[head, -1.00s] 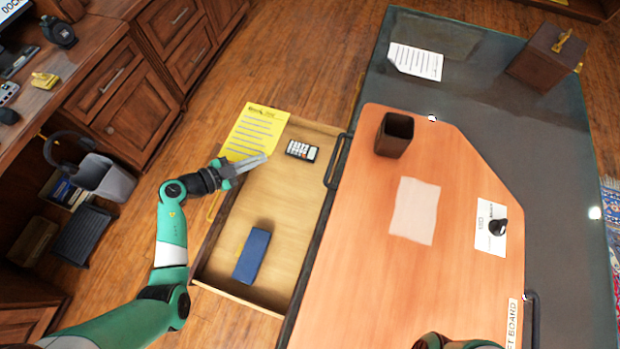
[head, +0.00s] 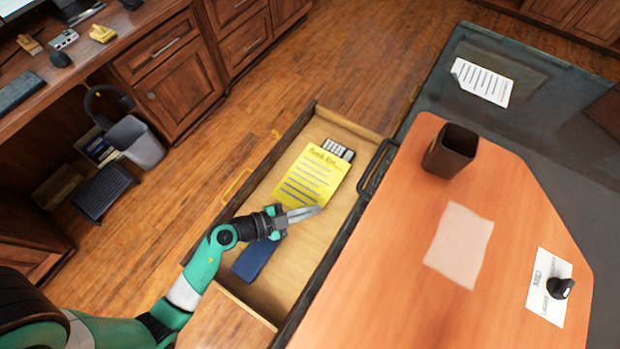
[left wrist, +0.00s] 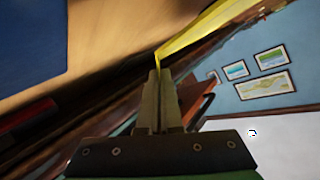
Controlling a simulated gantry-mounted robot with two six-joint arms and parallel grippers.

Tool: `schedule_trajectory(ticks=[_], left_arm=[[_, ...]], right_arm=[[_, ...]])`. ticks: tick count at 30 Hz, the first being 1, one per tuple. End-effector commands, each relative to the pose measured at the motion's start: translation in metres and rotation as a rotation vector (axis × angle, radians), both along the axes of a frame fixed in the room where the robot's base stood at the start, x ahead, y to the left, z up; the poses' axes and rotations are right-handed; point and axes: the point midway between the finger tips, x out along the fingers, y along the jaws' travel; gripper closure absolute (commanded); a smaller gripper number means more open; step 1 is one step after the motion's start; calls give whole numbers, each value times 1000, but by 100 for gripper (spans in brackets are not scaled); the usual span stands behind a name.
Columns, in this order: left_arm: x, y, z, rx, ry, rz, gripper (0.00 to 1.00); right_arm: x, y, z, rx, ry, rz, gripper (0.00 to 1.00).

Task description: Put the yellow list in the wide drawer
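The yellow list (head: 309,176) is a sheet with dark printed lines. In the head view it appears over the open wide drawer (head: 292,257), overlapping part of the black-and-white item (head: 339,150) at its far end. My left gripper (head: 304,213) is at the list's near edge, above the drawer. In the left wrist view the fingers (left wrist: 158,80) are closed together, with the yellow list (left wrist: 215,25) pinched at their tips. A blue box-like item (head: 254,260) lies in the near part of the drawer, partly behind my arm. My right gripper is out of view.
The orange-brown desk top (head: 400,270) borders the drawer on the right, with a dark cup (head: 451,151) and papers on it. A black handle (head: 377,167) sits at the drawer's right edge. Wood cabinets (head: 165,80) and a grey bin (head: 135,142) stand left across open floor.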

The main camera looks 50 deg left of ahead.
Motion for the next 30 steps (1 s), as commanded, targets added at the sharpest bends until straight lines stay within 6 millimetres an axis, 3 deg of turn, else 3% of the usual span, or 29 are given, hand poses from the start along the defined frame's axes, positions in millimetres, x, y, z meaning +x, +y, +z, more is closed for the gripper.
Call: schedule_trajectory(ticks=[1,4,12,27,30], left_arm=[[1,1,-20,1,-2,2,100],[1,1,-29,1,-3,2,100],[1,1,-24,0,-1,2,100],[1,1,-37,2,-1,2,100],[0,1,-37,2,1,1,80]], right_arm=[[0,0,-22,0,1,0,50],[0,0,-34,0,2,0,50],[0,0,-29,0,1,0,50],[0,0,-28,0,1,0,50],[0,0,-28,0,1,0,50]])
